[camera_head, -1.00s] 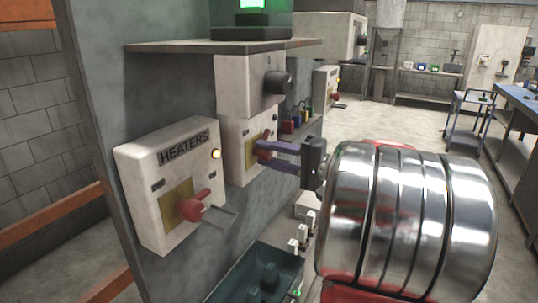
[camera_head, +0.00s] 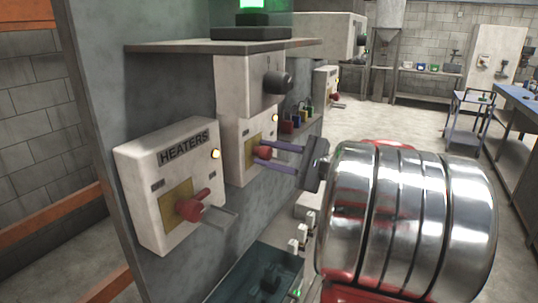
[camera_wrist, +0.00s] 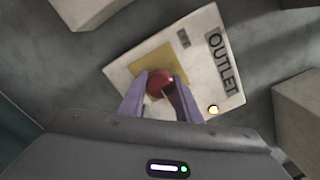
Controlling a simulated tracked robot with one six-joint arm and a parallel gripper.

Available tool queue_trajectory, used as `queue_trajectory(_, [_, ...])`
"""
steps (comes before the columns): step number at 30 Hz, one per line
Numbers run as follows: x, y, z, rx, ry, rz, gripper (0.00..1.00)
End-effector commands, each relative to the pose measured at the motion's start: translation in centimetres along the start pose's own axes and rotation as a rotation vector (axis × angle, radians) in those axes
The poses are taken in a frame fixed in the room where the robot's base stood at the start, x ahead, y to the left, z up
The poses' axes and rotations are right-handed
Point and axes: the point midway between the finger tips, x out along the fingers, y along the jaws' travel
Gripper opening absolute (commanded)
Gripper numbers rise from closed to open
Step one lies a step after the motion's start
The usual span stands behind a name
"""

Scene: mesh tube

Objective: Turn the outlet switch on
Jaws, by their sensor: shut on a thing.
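The outlet switch box (camera_wrist: 195,58) is a pale panel with the word OUTLET, a yellow plate and a red knob (camera_wrist: 160,82). It looks tilted in the wrist view, and its indicator light (camera_wrist: 213,109) glows. In the head view the outlet box (camera_head: 233,150) is on the grey wall panel, behind the heaters box. My gripper (camera_head: 261,152) reaches it from the right with purple fingers. The fingers, also in the wrist view (camera_wrist: 161,88), are shut on the red knob, one on each side. They partly hide the knob.
The heaters box (camera_head: 150,165) with its red lever (camera_head: 190,208) and lit lamp stands close in front. A shelf (camera_head: 170,47) and a box with a dark knob (camera_head: 277,83) are above the outlet box. A teal tray (camera_head: 235,290) lies below.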

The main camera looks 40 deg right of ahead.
Motion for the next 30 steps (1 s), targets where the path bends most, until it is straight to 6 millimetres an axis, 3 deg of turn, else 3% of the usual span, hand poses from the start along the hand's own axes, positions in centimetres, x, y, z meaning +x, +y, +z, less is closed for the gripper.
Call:
queue_trajectory(14, [-0.08, 0.41, -0.46, 0.032, 0.009, 0.005, 0.08])
queue_trajectory(15, [-0.08, 0.41, -0.46, 0.032, 0.009, 0.005, 0.31])
queue_trajectory(23, [-0.03, 0.26, -0.26, 0.027, 0.005, 0.003, 0.49])
queue_trajectory(30, [-0.02, 0.16, -0.12, 0.025, 0.002, 0.002, 0.49])
